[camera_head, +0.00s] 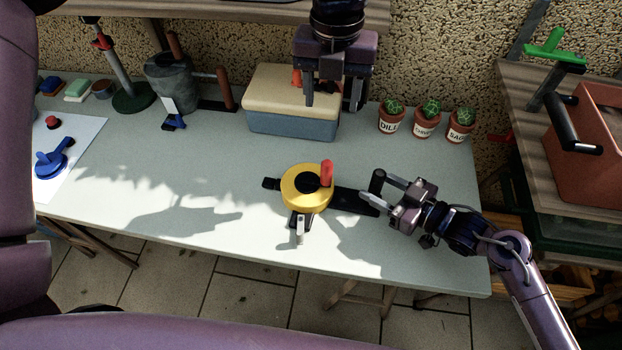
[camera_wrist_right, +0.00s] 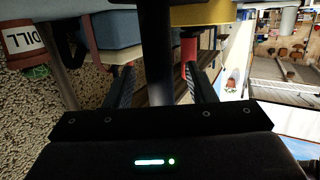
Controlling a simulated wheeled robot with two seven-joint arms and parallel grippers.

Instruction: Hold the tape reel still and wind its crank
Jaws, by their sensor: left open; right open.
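The yellow tape reel (camera_head: 298,198) lies on the bench with a black hub and a red crank knob (camera_head: 327,172) standing at its right side. A black arm runs right from the reel to an upright black handle (camera_head: 377,182). My right gripper (camera_head: 379,188) is open at this handle, coming from the right. In the right wrist view the black handle (camera_wrist_right: 157,50) stands between the two open fingers, with the red knob (camera_wrist_right: 190,55) and yellow reel (camera_wrist_right: 200,14) beyond. My left gripper (camera_head: 331,98) is open and empty, above and in front of the cream-and-blue box, away from the reel.
The cream-lidded blue box (camera_head: 290,122) stands at the back, beside several potted plants (camera_head: 426,123). A grey pot (camera_head: 168,84) and a dark green stand (camera_head: 134,97) are at the back left. A blue tool (camera_head: 54,160) lies on white paper at far left. The bench (camera_head: 190,170) is clear left of the reel.

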